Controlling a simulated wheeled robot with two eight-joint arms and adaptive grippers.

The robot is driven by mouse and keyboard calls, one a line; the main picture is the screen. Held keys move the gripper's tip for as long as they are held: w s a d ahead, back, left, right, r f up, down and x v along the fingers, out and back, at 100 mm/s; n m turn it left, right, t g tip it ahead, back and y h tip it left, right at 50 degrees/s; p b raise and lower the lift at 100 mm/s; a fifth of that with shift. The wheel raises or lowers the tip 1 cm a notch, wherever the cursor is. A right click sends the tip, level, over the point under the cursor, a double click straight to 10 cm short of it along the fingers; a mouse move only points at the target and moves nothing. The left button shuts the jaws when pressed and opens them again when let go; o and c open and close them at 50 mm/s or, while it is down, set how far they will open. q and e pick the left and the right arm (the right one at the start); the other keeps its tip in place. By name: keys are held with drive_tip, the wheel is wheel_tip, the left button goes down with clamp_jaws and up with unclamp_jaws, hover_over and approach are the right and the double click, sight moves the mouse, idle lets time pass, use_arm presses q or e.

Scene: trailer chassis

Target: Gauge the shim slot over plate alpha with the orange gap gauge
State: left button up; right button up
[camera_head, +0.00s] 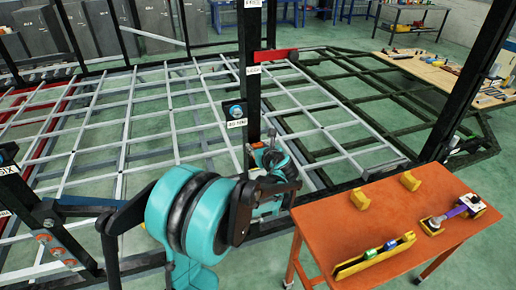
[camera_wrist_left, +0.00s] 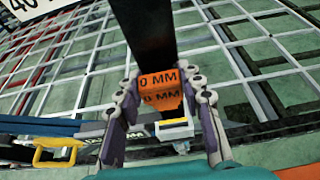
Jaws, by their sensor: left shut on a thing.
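My left gripper (camera_head: 268,160) is at the front of a black upright post (camera_head: 250,60) on the chassis. In the left wrist view its two fingers (camera_wrist_left: 162,90) are shut on the orange gap gauge (camera_wrist_left: 160,82), which carries black lettering that reads "0 MM" in part. The gauge lies against or just in front of the dark post (camera_wrist_left: 143,35); I cannot tell whether they touch. In the head view the gauge is mostly hidden by my gripper. Plate alpha and the shim slot cannot be made out with certainty. My right gripper is not in view.
An orange table (camera_head: 385,215) at the right holds a yellow tray (camera_head: 375,258), yellow blocks and a purple-handled tool (camera_head: 455,212). The chassis grid (camera_head: 120,125) spreads behind. Another black post (camera_head: 470,80) stands right.

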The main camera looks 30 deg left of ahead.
use_arm(q)
drive_tip(key=shift+s+d+r, duration=0.1)
drive_tip(key=shift+d, duration=0.05)
drive_tip(key=shift+f, duration=0.2)
drive_tip(key=shift+f+b, duration=2.45)
drive_tip(key=shift+f, duration=0.2)
drive_tip(key=shift+f+b, duration=1.35)
drive_tip(key=shift+f, duration=0.15)
idle(0.8)
drive_tip(key=shift+r+p, duration=3.05)
drive_tip(key=shift+r, duration=1)
